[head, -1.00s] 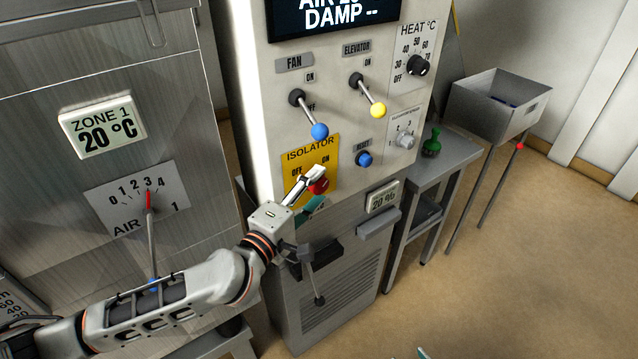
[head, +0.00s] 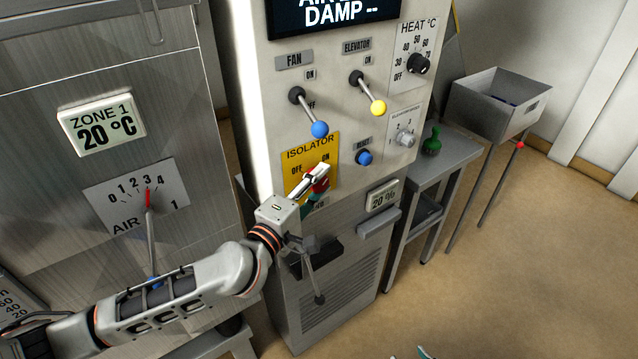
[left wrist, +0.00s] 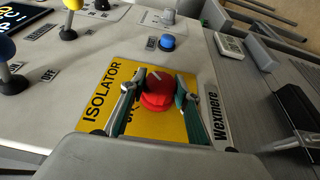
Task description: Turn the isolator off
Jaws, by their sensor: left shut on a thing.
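The isolator is a red rotary knob (left wrist: 157,92) on a yellow plate (head: 296,154) marked OFF and ON, on the front of the pale control cabinet. My left gripper (left wrist: 160,97) has a finger on each side of the knob and is shut on it. In the head view my left gripper (head: 318,182) covers most of the knob. A pale mark on the knob's face shows in the left wrist view. At the lower edge of the head view is a small tip that may be my right gripper; its state is not visible.
A blue reset button (head: 364,158) sits right of the plate. The fan lever with blue ball (head: 319,129) and elevator lever with yellow ball (head: 378,108) stick out above. A 20 % display (head: 383,198) is at lower right. A metal side table (head: 450,155) stands beyond.

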